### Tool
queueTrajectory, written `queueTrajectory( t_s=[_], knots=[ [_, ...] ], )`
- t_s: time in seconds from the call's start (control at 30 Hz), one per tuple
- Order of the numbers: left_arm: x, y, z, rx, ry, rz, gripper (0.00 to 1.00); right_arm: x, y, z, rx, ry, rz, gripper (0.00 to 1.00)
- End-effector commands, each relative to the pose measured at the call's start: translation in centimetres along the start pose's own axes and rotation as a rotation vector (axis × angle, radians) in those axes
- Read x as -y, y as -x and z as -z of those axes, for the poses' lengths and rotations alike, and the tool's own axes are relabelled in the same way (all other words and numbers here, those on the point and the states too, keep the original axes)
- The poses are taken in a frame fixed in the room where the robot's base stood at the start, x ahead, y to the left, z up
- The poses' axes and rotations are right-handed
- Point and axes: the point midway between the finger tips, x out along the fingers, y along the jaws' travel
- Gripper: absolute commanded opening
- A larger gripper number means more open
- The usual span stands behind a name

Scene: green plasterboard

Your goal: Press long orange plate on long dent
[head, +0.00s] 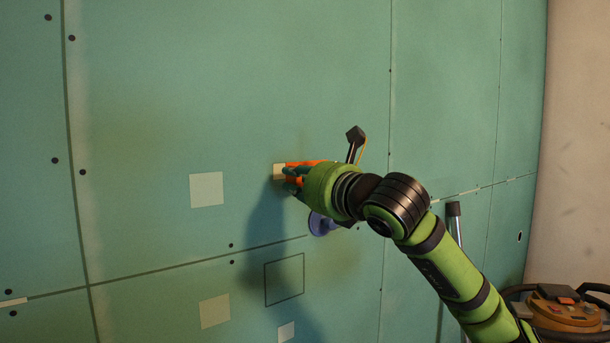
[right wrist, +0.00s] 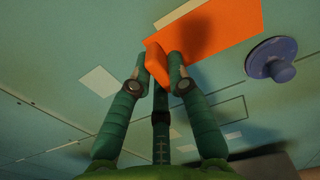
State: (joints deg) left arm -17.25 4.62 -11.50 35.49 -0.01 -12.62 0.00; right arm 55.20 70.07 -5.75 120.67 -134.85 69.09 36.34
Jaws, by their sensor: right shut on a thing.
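The orange plate (right wrist: 218,28) lies flat at or very near the green wall in the right wrist view; I cannot tell whether it touches. A raised orange grip sticks out from it. My right gripper (right wrist: 160,68) is shut on this grip. In the head view the right gripper (head: 289,180) is at the wall and hides most of the plate, leaving an orange strip (head: 305,163). A pale patch, perhaps the long dent (head: 279,171), shows beside the plate; its end also shows in the right wrist view (right wrist: 180,13). The rest is hidden. My left gripper is not in view.
A pale square (head: 207,190) is left of the gripper. Below are an outlined square (head: 285,279) and pale patches (head: 214,311). A purple round knob (right wrist: 270,62) on the wall is close to the plate. A round orange-brown machine (head: 562,312) stands at lower right.

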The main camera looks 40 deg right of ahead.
Motion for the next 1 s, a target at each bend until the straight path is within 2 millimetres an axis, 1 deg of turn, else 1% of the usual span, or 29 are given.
queueTrajectory(
  t_s=[0.03,0.2,0.43,0.63,1.0],
  knots=[
    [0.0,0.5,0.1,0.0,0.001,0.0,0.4,0.0,-0.6,-0.2,-0.001,-0.002,-0.001,0.01],
    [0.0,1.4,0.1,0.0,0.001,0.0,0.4,-0.1,-2.2,-0.2,-0.001,-0.001,-0.002,0.01],
    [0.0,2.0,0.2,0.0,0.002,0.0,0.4,0.0,-3.9,-0.1,0.0,0.0,0.0,0.01],
    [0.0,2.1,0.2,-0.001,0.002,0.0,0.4,-0.1,-4.5,0.0,0.001,0.001,-0.001,0.01],
    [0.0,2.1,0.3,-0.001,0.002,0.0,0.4,-0.1,-4.5,0.0,0.001,0.001,0.0,0.01]
  ],
)
